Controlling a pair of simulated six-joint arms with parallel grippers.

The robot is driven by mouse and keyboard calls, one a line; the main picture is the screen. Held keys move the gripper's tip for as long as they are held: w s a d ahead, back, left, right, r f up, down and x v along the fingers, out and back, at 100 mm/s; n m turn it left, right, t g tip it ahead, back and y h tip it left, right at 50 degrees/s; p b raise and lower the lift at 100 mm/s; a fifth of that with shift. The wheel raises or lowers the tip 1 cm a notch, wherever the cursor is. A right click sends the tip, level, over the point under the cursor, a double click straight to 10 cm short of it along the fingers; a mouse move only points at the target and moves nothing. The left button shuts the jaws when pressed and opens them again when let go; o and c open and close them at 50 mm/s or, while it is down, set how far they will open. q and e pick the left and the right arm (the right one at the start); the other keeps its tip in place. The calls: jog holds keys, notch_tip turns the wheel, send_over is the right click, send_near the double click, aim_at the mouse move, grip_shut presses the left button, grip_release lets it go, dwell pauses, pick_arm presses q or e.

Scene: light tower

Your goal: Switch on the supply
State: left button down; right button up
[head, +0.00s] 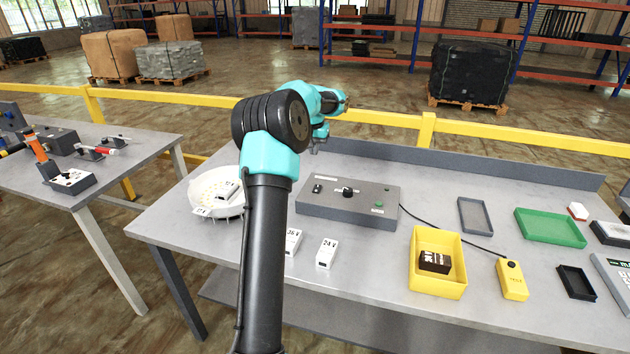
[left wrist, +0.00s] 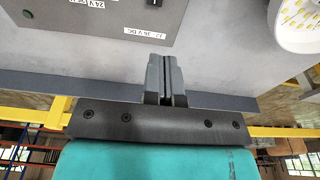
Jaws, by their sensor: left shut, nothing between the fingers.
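The supply is a grey box (head: 335,210) on the table, with a black knob (head: 347,192) in the middle of its top, a small black switch (head: 317,188) at the left and a small green part at the right. I cannot tell the switch's position. My left gripper (head: 316,147) is beyond the box's back edge, apart from it. In the left wrist view its two fingers (left wrist: 166,78) are shut together with nothing between them. There the supply (left wrist: 110,25) shows at the upper left, with 24 V and 36 V DC labels. My right gripper is not in view.
A white round lamp part with LEDs (head: 205,187) lies left of the supply. White blocks, one marked 24 V (head: 327,253), stand in front. A yellow bin (head: 438,283) holds a dark block. A black cable runs from the supply to a yellow box (head: 511,280). A low back wall (head: 450,166) edges the table.

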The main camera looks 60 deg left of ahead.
aim_at(315, 185)
pick_arm(q)
jog(key=shift+f, duration=0.15)
jog(key=f, duration=0.4)
jog(key=w+f, duration=0.1)
jog(key=f, duration=0.4)
jog(key=a+f, duration=0.1)
jog(key=f, duration=0.3)
jog(key=shift+w+f, duration=0.3)
jog(key=shift+f, duration=0.05)
jog(key=shift+a, duration=0.15)
